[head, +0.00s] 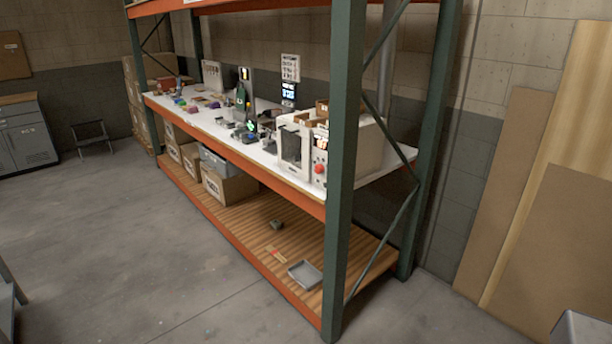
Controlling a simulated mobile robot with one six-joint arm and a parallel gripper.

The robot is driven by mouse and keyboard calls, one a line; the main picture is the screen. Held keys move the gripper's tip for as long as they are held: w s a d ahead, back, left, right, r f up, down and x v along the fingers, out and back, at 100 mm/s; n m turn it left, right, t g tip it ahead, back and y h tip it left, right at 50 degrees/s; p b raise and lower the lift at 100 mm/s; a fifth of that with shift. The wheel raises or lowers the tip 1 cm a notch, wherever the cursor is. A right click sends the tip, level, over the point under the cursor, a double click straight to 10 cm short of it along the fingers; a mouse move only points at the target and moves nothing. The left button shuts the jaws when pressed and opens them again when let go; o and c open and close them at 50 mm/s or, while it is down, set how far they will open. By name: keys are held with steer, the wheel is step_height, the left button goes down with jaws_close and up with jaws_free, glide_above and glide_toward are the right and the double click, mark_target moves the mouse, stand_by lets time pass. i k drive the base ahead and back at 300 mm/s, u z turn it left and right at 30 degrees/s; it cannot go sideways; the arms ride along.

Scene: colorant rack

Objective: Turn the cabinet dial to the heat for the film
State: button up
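A white cabinet (342,150) stands on the white worktop of the rack, near its right end and partly behind the front green post. Its front has a dark window (291,146). A small lit display (321,143) sits to the right of the window. A red round knob (319,169) sits below the display; its pointer and any markings are too small to read. The film cannot be made out among the small items. My gripper is not in view.
The rack's green post (343,150) and diagonal braces stand close by the cabinet. Small devices and coloured pieces cover the worktop (206,121) to the left. Boxes and a grey tray (305,274) are on the lower shelf. The concrete floor (140,240) in front is clear.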

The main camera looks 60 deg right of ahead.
mark_target(319, 168)
steer(key=z, duration=0.15)
steer(key=i, duration=0.9)
steer(key=u, duration=0.05)
